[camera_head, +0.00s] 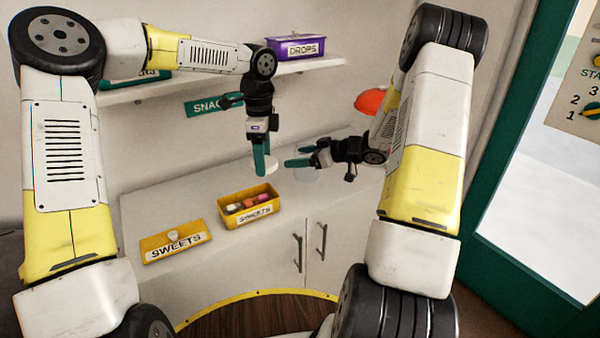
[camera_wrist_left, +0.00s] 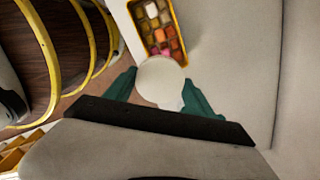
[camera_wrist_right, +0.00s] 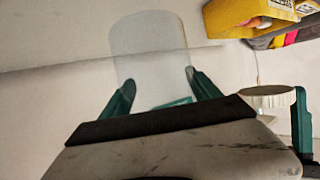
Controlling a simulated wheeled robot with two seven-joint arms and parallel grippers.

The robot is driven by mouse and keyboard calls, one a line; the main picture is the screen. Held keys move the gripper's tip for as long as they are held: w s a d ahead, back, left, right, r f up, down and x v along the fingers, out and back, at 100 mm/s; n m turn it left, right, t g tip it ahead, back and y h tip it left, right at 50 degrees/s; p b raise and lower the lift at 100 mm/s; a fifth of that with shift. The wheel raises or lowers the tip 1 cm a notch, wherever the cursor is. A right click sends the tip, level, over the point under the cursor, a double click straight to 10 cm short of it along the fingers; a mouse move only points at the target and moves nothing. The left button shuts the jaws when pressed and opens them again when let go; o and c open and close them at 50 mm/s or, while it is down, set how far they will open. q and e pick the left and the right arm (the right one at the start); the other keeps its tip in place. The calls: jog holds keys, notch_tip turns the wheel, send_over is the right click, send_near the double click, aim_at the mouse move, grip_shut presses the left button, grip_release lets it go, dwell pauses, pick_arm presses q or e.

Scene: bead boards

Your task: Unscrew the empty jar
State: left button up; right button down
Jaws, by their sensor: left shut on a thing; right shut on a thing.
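The jar (camera_head: 305,174) is clear and looks empty; it is faint in the head view, below the right gripper. My right gripper (camera_head: 300,156) is shut on it. In the right wrist view the jar (camera_wrist_right: 150,50) stands out beyond the green fingers, with no lid on its visible end. My left gripper (camera_head: 263,160) points down and is shut on a white round lid (camera_head: 271,165). The lid fills the space between the fingers in the left wrist view (camera_wrist_left: 160,80). In the right wrist view the lid (camera_wrist_right: 268,97) is to the right of the jar, apart from it.
On the white counter (camera_head: 215,262) below stand a yellow box of colored sweets (camera_head: 235,218) and a yellow SWEETS box (camera_head: 152,246). A purple DROPS box (camera_head: 280,47) stands on the shelf. A red object (camera_head: 369,101) is behind my right arm.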

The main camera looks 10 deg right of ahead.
jog(key=shift+f, duration=2.25)
jog(key=shift+f, duration=0.15)
jog(key=shift+c, duration=0.7)
grip_release()
